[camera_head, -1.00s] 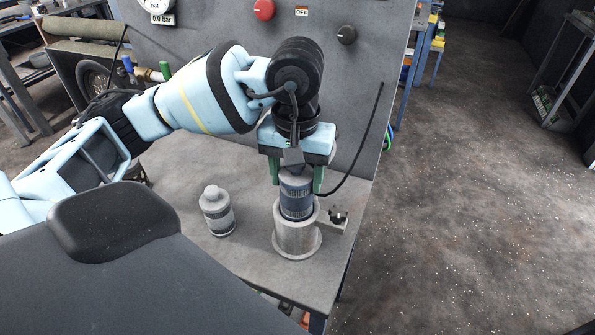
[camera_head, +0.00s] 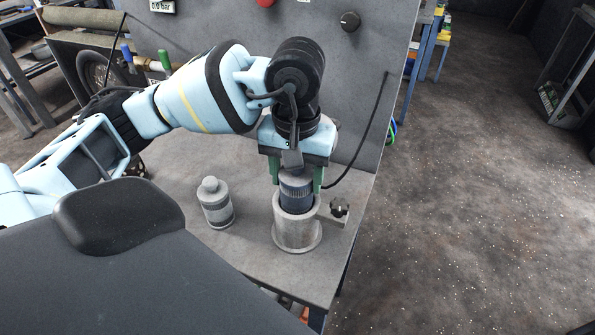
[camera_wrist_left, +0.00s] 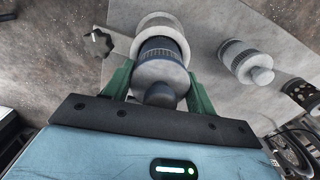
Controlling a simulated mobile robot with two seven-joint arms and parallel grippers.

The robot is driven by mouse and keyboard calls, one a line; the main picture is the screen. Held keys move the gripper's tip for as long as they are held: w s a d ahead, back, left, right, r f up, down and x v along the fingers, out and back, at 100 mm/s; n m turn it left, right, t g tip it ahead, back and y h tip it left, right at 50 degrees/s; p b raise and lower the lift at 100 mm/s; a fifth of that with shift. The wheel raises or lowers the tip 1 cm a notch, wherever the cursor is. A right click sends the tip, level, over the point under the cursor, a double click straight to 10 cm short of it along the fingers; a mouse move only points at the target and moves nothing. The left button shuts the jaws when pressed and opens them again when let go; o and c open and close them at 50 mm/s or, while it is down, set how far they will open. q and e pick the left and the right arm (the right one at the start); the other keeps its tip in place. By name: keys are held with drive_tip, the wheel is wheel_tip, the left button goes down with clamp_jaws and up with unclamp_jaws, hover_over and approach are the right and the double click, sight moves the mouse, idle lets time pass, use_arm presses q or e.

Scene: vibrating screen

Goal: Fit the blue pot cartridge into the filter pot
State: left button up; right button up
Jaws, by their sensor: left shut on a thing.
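My left gripper (camera_head: 296,186) is shut on the blue pot cartridge (camera_head: 296,197), a dark blue ribbed cylinder with a grey cap. The cartridge stands roughly upright, its lower part inside the mouth of the filter pot (camera_head: 297,232), a grey metal cylinder on the bench. How deep it sits inside is hidden by the pot wall. The left wrist view shows the cartridge (camera_wrist_left: 160,68) between the green fingers (camera_wrist_left: 159,95), with the pot rim (camera_wrist_left: 158,22) around its far end. My right gripper is not in view.
A grey capped cartridge (camera_head: 215,203) stands on the bench (camera_head: 185,160) left of the pot. A black knob (camera_head: 340,207) sits on a bracket at the pot's right. A panel (camera_head: 225,22) rises behind, with a dark cable (camera_head: 372,120) hanging in front of it.

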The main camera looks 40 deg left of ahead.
use_arm(q)
drive_tip(key=shift+f+b, duration=0.4)
drive_tip(key=shift+f, duration=0.35)
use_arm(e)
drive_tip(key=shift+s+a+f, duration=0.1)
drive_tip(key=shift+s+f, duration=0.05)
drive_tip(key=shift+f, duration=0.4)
use_arm(q)
drive_tip(key=shift+f+b, duration=0.65)
drive_tip(key=shift+f, duration=0.4)
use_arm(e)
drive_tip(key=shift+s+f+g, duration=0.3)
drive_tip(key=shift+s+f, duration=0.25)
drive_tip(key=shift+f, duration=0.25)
use_arm(q)
drive_tip(key=o, duration=1.2)
drive_tip(key=shift+c, duration=0.2)
wheel_tip(320, 180, up, 8)
drive_tip(key=shift+f, duration=0.1)
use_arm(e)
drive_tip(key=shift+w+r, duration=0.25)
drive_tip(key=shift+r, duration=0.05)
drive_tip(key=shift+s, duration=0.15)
